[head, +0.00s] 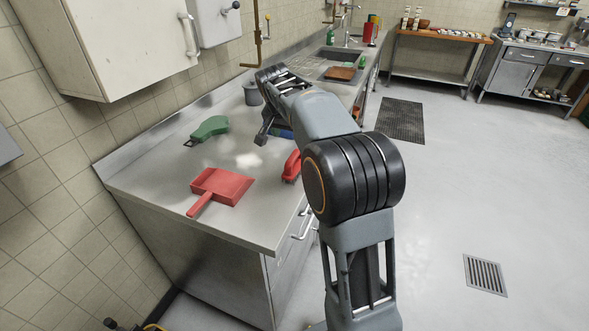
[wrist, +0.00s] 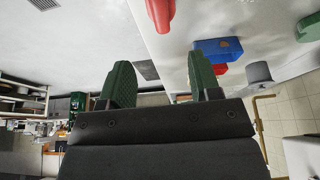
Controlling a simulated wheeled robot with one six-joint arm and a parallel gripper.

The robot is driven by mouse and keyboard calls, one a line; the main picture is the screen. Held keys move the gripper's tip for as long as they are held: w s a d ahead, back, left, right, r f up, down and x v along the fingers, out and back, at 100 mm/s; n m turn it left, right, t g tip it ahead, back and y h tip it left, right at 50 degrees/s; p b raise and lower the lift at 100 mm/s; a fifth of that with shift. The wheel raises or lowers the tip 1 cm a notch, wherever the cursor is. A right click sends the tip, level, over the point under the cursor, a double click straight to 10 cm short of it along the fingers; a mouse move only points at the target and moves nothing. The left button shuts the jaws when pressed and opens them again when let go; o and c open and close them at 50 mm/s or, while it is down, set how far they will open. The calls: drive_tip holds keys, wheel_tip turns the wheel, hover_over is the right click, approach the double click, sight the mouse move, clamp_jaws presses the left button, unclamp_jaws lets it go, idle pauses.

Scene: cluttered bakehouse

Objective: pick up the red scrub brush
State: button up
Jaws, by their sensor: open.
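The red scrub brush (head: 291,166) lies on the steel counter near its front edge in the head view, partly hidden by my arm. A red piece at the top edge of the wrist view (wrist: 160,12) looks like this brush, cut off by the frame. My gripper (head: 264,136) is over the counter, beyond the brush, and largely covered by my own arm in the head view. In the wrist view its two green-padded fingers (wrist: 160,82) stand wide apart, with nothing between them.
A blue block (wrist: 217,50), another red item (wrist: 220,69) and a grey canister (wrist: 260,73) stand nearby.

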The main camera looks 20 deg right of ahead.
sight(294, 154)
drive_tip(key=x, duration=0.8)
drive_tip(key=shift+w+d+f, duration=0.2)
drive_tip(key=shift+w+d, duration=0.1)
drive_tip(key=shift+d, duration=0.05)
drive_tip(key=shift+p+x, duration=0.45)
drive_tip(key=shift+x, duration=2.4)
drive_tip(key=shift+c, duration=0.3)
drive_tip(key=c, duration=1)
drive_tip(key=shift+r, duration=0.15)
